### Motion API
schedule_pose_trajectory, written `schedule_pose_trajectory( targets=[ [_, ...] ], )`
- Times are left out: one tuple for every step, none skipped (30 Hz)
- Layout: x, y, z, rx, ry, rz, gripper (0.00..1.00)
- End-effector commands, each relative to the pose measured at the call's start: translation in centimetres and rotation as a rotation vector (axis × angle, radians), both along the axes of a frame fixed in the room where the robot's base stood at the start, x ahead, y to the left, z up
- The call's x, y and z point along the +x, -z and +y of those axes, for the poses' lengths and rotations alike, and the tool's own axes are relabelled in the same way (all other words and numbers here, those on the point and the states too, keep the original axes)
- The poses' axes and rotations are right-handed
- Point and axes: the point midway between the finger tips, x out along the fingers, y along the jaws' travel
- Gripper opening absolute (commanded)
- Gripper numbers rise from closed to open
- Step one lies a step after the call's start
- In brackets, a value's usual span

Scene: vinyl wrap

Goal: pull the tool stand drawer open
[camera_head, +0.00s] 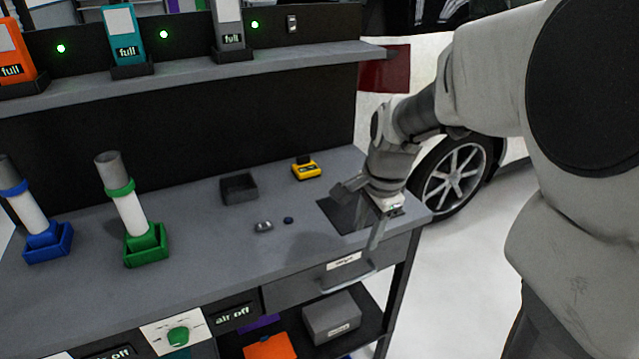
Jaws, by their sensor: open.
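The tool stand (215,200) is a grey bench with a black back panel. Its drawer (300,284) is under the right front edge, with a grey front, a white label and a pale bar handle (342,281). The drawer front looks about flush with the bench. My gripper (362,215) is at the bench's right front corner, above and near the right end of the handle. It is open with nothing seen between its fingers. One finger is over the bench top, the other points down in front of the drawer; whether it touches the handle cannot be told.
A dark flat pad (338,214), a yellow device (306,170) and a small black tray (238,189) lie on the bench. Blue (47,243) and green (146,246) holders with tubes stand left. A grey box (331,318) sits on the lower shelf. A car wheel (455,178) is behind right.

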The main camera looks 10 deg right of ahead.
Motion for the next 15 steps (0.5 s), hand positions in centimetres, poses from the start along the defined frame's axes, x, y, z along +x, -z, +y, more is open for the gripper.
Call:
schedule_pose_trajectory(
  targets=[
    [0.1, 0.4, 0.0, 0.0, 0.003, 0.002, 0.45],
    [0.1, 0.6, 0.0, 0.001, 0.003, 0.002, 0.45],
    [0.1, 1.0, 0.0, 0.001, 0.003, 0.003, 0.45],
    [0.2, 1.4, 0.1, 0.0, 0.002, 0.003, 0.45],
    [0.3, 1.9, 0.1, 0.0, 0.002, 0.003, 0.45],
    [0.4, 2.6, 0.1, 0.0, 0.002, 0.005, 0.45],
    [0.4, 3.3, 0.2, 0.001, 0.003, 0.006, 0.45],
    [0.5, 3.9, 0.2, 0.0, 0.003, 0.005, 0.45],
    [0.7, 4.8, 0.3, 0.0, 0.003, 0.006, 0.45],
    [0.8, 5.5, 0.3, 0.0, 0.003, 0.006, 0.45],
    [0.9, 6.1, 0.3, -0.001, 0.002, 0.006, 0.45],
    [1.1, 7.0, 0.4, -0.001, 0.002, 0.006, 0.45],
    [1.2, 7.6, 0.4, 0.0, 0.002, 0.005, 0.45],
    [1.3, 8.3, 0.4, 0.0, 0.003, 0.005, 0.45],
    [1.5, 9.2, 0.5, 0.0, 0.003, 0.005, 0.45]
  ],
)
